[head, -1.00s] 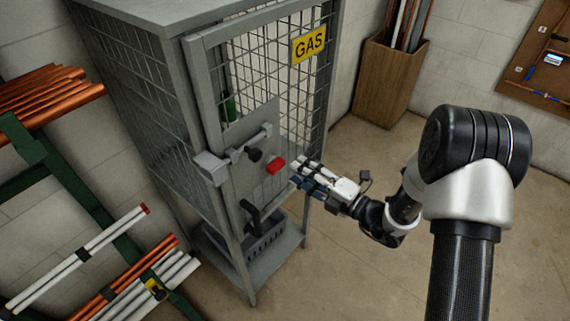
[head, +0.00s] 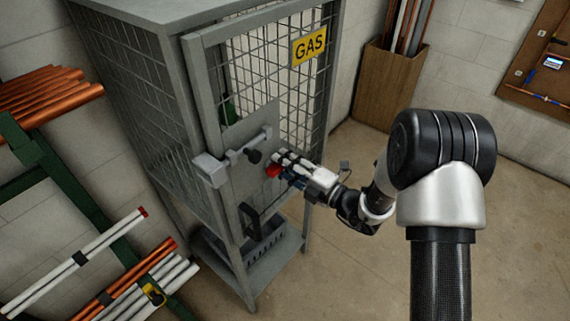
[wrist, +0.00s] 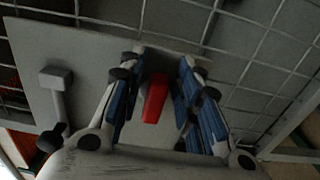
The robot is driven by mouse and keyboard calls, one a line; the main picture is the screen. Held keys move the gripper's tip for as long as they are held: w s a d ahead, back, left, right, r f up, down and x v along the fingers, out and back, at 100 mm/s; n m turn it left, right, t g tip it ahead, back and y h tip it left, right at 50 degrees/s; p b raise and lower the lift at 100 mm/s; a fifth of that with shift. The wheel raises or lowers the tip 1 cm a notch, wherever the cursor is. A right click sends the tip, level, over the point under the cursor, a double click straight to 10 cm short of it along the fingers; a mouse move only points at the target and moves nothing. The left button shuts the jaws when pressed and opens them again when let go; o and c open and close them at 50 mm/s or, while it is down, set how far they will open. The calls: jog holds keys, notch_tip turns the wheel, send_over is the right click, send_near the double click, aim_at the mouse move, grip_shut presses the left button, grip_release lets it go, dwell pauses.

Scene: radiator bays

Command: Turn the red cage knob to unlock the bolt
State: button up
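The red knob (head: 273,171) is on the grey plate of the cage door, below and right of the bolt (head: 240,148) with its black knob (head: 254,156). My gripper (head: 281,164) is at the red knob in the head view and hides part of it. In the wrist view the red knob (wrist: 155,98) lies between the two fingers of my gripper (wrist: 160,75), with a gap on each side. The gripper is open around the knob. The bolt also shows at the left of the wrist view (wrist: 57,88).
The mesh cage (head: 140,100) has a yellow GAS sign (head: 309,45). A black door handle (head: 250,220) is below the bolt. A pipe rack (head: 60,165) stands left. A wooden bin (head: 388,85) stands behind. The floor at right is clear.

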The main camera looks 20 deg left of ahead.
aim_at(267, 156)
jog(key=c, duration=0.3)
jog(key=n, duration=0.2)
jog(key=r+n, duration=0.1)
jog(key=n, duration=0.1)
jog(key=shift+s+n, duration=0.1)
jog(key=shift+n, duration=0.3)
jog(key=n, duration=0.3)
jog(key=n+b, duration=0.1)
jog(key=shift+s+a+r, duration=0.15)
jog(key=shift+s+r, duration=0.1)
jog(key=shift+r, duration=0.15)
jog(key=n+b, duration=0.1)
jog(key=n, duration=0.3)
jog(key=shift+s+a+r+b, duration=0.15)
jog(key=shift+s+r+b, duration=0.05)
jog(key=shift+s+b, duration=0.15)
jog(key=n+b, duration=0.1)
jog(key=n, duration=0.1)
jog(key=s+n+b, duration=0.1)
jog(key=n+b, duration=0.1)
jog(key=shift+a+r+n, duration=0.15)
jog(key=shift+a+n, duration=0.05)
jog(key=shift+n, duration=0.2)
